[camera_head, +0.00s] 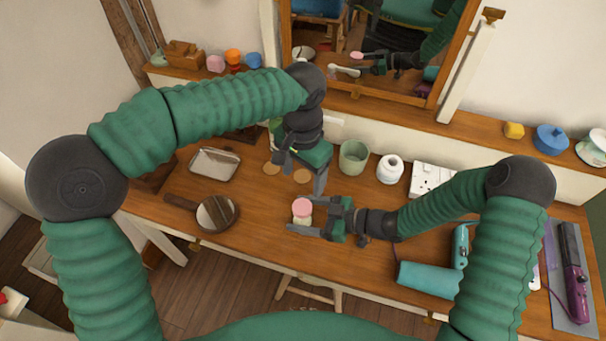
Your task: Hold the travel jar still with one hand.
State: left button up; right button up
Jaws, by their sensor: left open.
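The travel jar (302,210) is a small pale jar with a pink lid. It stands upright near the middle front of the wooden dressing table (262,245). My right gripper (304,220) comes in from the right at table height, with its fingers shut on the jar's sides below the lid. The near finger hides the jar's lower part. My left gripper (304,178) points down behind the jar, open and empty, its fingers apart from the jar.
A green cup (353,158), white roll (390,169) and socket strip (430,179) stand behind. A wall mirror (385,55) hangs behind.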

jog(key=shift+o, duration=0.6)
jog(key=p+v, duration=0.1)
jog(key=v, duration=1.6)
jog(key=shift+f, duration=0.1)
jog(key=shift+w, duration=0.15)
